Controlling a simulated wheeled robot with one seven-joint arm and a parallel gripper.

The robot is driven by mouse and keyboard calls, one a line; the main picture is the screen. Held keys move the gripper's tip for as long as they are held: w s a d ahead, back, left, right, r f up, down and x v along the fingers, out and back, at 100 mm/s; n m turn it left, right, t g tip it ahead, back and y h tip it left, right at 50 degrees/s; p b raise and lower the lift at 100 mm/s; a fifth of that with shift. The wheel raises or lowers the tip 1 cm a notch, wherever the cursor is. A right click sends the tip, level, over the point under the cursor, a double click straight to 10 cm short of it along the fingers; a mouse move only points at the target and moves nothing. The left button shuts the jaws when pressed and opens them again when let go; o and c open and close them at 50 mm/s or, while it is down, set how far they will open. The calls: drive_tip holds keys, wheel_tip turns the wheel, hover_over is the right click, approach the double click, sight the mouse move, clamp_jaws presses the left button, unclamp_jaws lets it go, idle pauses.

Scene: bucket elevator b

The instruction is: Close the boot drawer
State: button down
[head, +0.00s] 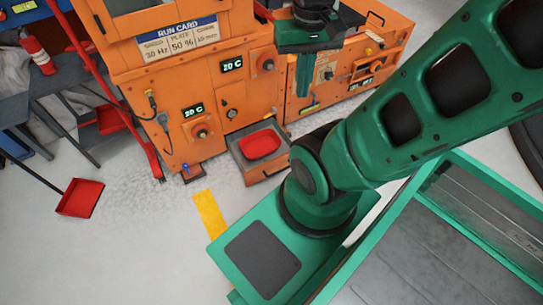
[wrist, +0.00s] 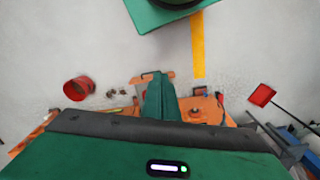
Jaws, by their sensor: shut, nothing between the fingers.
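The boot drawer (head: 264,174) sticks out open at the foot of the orange machine (head: 205,75) in the head view. A red pan (head: 260,144) lies inside it, and a handle is on its front. My gripper (head: 304,92) is shut and empty, pointing down, above and to the right of the drawer in the picture, apart from it. Its green fingers also show in the wrist view (wrist: 160,98).
A red dustpan (head: 80,197) lies on the floor at left, near a red sloping rail (head: 130,110). A yellow floor strip (head: 211,213) runs in front of the machine. A red bucket (wrist: 79,88) stands at left in the wrist view.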

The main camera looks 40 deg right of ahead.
drive_tip(key=shift+w+d, duration=0.15)
drive_tip(key=shift+w, duration=0.05)
